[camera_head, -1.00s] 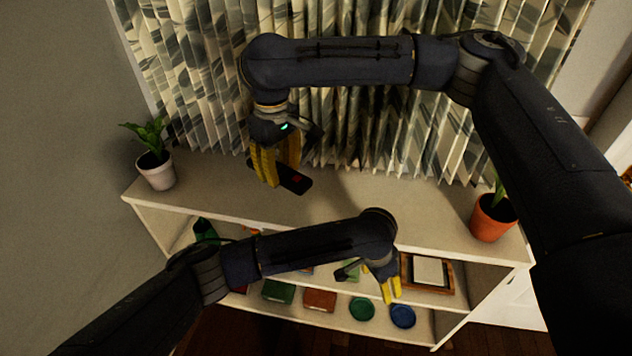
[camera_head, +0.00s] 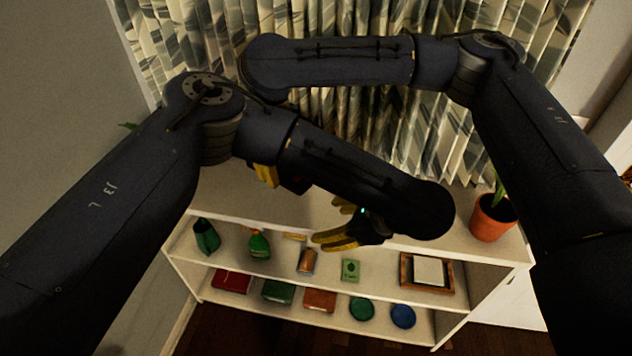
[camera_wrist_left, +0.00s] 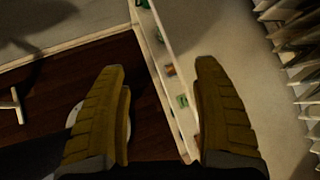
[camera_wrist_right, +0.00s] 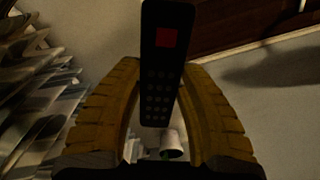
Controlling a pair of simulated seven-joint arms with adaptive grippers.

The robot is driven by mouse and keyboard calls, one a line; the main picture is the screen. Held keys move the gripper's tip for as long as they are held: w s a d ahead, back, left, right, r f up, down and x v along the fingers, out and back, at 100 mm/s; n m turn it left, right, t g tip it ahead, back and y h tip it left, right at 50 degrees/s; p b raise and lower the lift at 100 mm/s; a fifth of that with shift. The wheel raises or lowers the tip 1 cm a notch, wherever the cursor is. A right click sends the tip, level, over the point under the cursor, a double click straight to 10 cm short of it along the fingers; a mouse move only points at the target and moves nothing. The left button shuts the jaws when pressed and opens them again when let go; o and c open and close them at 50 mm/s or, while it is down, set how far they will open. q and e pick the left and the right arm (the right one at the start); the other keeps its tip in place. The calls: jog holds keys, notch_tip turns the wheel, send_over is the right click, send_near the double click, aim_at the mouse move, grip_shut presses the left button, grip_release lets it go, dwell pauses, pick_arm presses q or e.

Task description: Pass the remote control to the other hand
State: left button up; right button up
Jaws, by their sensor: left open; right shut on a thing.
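The black remote control (camera_wrist_right: 162,85) with a red square and grey buttons is held between the yellow fingers of my right gripper (camera_wrist_right: 163,75), upright in the right wrist view. In the head view only a dark end of the remote (camera_head: 297,186) shows above the shelf top, and my left arm covers most of it and of my right gripper (camera_head: 266,175). My left gripper (camera_head: 328,221) is open and empty, lower and to the right of the remote, in front of the shelf unit. Its spread fingers show in the left wrist view (camera_wrist_left: 160,75).
The shelf unit (camera_head: 370,237) stands before patterned curtains (camera_head: 350,140). A plant in an orange pot (camera_head: 492,218) is at its right end. My arms cross closely over the shelf top.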

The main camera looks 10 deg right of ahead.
aim_at(300, 180)
pick_arm(q)
jog(key=w+a+r+m+t+y, duration=0.1)
jog(key=r, duration=0.2)
jog(key=w+a+r+m+t, duration=0.1)
jog(key=r, duration=0.2)
jog(key=w+a+r+m+t+y, duration=0.1)
jog(key=r, duration=0.2)
jog(key=shift+a+r+y, duration=0.1)
jog(key=shift+r+y, duration=0.2)
jog(key=shift+r, duration=0.05)
jog(key=shift+x, duration=2.45)
jog(key=shift+r, duration=0.1)
jog(key=shift+w, duration=0.1)
jog(key=c, duration=1.3)
pick_arm(e)
jog(key=o, duration=1.2)
jog(key=shift+r, duration=0.15)
